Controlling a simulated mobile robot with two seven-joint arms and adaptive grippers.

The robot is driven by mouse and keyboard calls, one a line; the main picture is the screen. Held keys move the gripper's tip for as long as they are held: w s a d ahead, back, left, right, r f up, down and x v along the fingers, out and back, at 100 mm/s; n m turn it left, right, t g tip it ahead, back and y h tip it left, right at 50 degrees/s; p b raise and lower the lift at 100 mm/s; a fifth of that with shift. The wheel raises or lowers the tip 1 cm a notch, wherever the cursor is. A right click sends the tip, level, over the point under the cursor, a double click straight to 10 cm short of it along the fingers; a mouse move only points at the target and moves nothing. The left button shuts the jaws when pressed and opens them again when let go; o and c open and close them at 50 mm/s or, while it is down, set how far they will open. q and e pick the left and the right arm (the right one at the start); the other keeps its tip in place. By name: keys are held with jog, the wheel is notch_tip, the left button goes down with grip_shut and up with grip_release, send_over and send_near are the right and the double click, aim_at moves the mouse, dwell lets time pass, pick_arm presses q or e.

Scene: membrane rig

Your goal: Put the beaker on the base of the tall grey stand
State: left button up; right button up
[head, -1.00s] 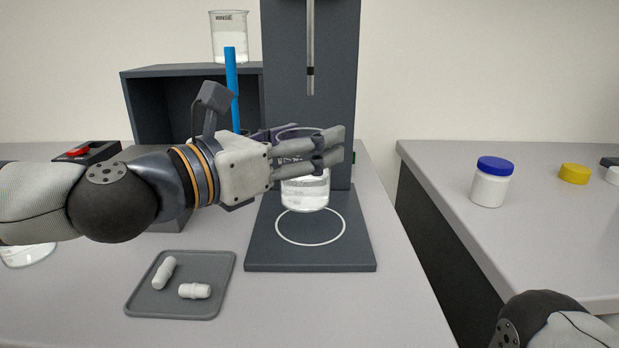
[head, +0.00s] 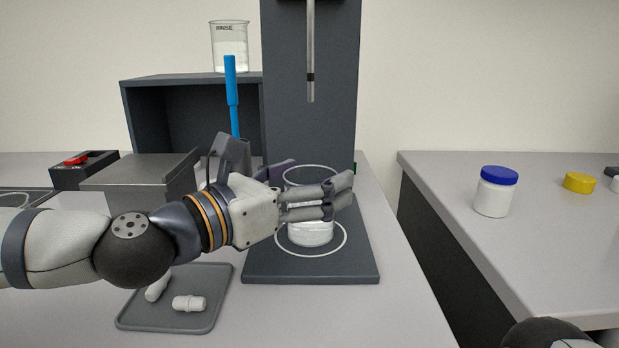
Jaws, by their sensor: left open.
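The clear glass beaker (head: 310,234) with pale contents stands upright on the base (head: 266,266) of the tall grey stand (head: 309,120), within the white ring marked there. My left gripper (head: 338,196) reaches in from the left at the beaker's upper part. Its fingers are open, one set in front of the glass and a darker part behind it. They hide the middle of the beaker. My right gripper is out of view; only a part of my right arm shows at the lower right.
A thin metal rod (head: 310,60) hangs above the beaker. A grey tray (head: 208,318) with two white stir bars lies in front on the left. A beaker marked RINSE (head: 229,45) stands on the dark shelf (head: 180,80). A blue-capped jar (head: 495,192) is on the right bench.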

pick_arm(q)
jog(key=shift+r, duration=0.4)
jog(key=v, duration=1.2)
jog(key=shift+s+f, duration=0.1)
jog(key=shift+f, duration=0.15)
